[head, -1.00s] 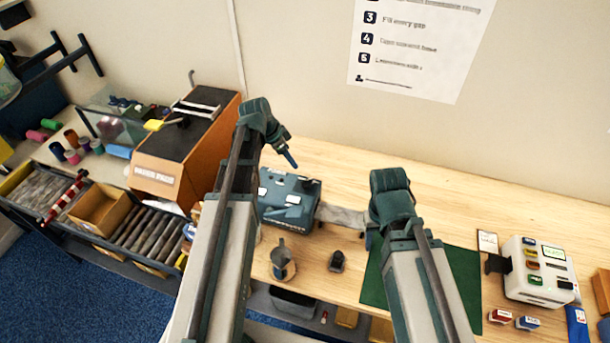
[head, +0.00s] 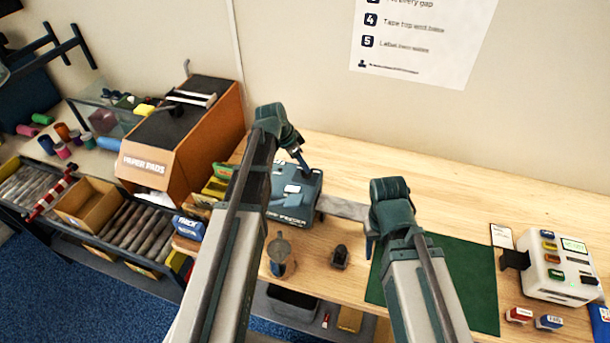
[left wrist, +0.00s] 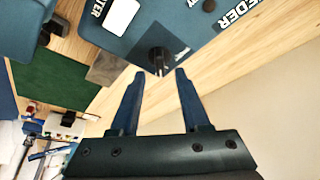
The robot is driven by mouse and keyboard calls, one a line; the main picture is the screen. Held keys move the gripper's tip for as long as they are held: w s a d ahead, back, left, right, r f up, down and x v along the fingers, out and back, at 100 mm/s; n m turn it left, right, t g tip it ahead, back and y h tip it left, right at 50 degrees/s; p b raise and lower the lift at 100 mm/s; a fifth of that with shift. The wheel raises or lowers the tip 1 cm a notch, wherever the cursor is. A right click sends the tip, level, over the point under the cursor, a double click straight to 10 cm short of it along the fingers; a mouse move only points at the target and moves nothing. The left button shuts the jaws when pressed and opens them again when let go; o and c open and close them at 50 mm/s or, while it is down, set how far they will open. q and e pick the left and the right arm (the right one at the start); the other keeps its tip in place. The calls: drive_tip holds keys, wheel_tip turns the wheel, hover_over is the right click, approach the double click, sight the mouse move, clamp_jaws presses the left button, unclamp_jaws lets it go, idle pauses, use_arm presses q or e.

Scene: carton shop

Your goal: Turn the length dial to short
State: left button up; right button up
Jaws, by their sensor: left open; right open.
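The blue-grey feeder (head: 292,207) stands on the wooden table, with pale labels on its top. It also fills the top of the left wrist view (left wrist: 200,22). A small dark knob (left wrist: 158,56), which looks like the dial, sits near its edge; its setting cannot be read. My left gripper (head: 306,172) is over the feeder in the head view. In the left wrist view its two fingers (left wrist: 156,78) are spread, with the knob just beyond the gap between their tips, not visibly touched. My right gripper (head: 369,246) is open, near the green mat, its fingers mostly hidden.
A green mat (head: 462,282) lies to the right, with a white device (head: 545,268) beyond it. An orange paper pads dispenser (head: 185,150) stands on the left. A metal jug (head: 279,250) and a small dark object (head: 340,256) stand near the front edge.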

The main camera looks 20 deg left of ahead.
use_arm(q)
drive_tip(key=b+x, duration=0.2)
drive_tip(key=x, duration=0.1)
drive_tip(key=shift+f, duration=0.1)
use_arm(e)
wheel_tip(320, 180, down, 3)
drive_tip(key=shift+r, duration=0.1)
use_arm(q)
clamp_jaws()
